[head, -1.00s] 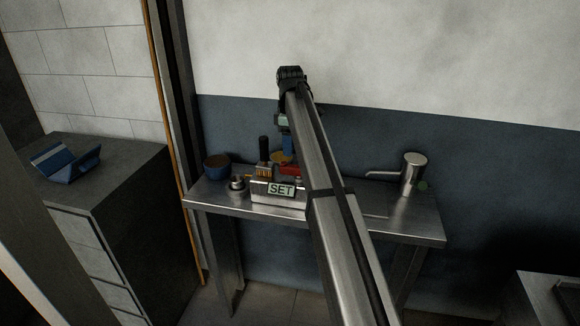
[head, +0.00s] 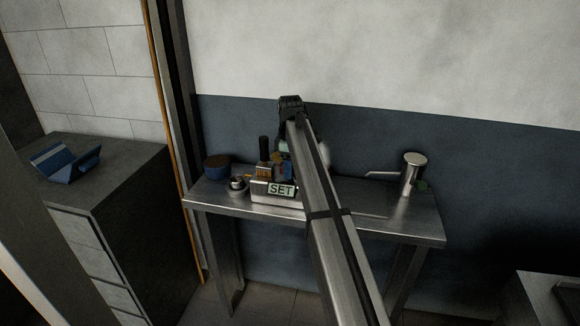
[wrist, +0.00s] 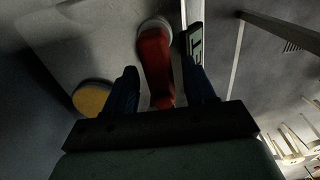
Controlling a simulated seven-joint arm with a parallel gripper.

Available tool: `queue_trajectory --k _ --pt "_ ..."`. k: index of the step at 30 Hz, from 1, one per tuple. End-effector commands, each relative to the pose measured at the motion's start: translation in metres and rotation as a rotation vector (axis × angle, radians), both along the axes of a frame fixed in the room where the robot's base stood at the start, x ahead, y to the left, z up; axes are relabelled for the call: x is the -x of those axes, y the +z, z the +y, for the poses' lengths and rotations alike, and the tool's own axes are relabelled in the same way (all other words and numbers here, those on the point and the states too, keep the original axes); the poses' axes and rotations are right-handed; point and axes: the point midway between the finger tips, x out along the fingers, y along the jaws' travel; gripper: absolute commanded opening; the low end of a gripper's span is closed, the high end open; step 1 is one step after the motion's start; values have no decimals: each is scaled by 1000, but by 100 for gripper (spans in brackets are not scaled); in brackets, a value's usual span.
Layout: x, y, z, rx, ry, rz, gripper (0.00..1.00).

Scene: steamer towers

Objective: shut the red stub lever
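The red stub lever (wrist: 154,62) shows in the wrist view as a red bar with a pale rounded end, beside the "SET" plate (wrist: 194,42). My gripper (wrist: 161,70) is open, with one dark blue finger on each side of the lever. A gap shows between each finger and the lever, and I cannot tell whether anything touches. In the head view my arm hides most of the gripper and the lever. The block with the "SET" plate (head: 281,189) stands on the metal table there.
A black upright handle (head: 263,147) stands left of the gripper. A round yellow-topped thing (wrist: 92,99) lies left of the fingers in the wrist view. A blue bowl (head: 217,167) and a small metal knob (head: 237,186) are on the table's left.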

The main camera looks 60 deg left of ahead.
Motion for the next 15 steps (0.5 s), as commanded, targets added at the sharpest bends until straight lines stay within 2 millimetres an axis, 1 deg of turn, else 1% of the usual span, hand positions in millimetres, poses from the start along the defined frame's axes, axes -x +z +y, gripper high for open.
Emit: queue_trajectory --k 1,2,15 --pt "0 0 0 0 0 0 50" --pt "0 0 0 0 0 0 47" --pt "0 0 0 0 0 0 5"
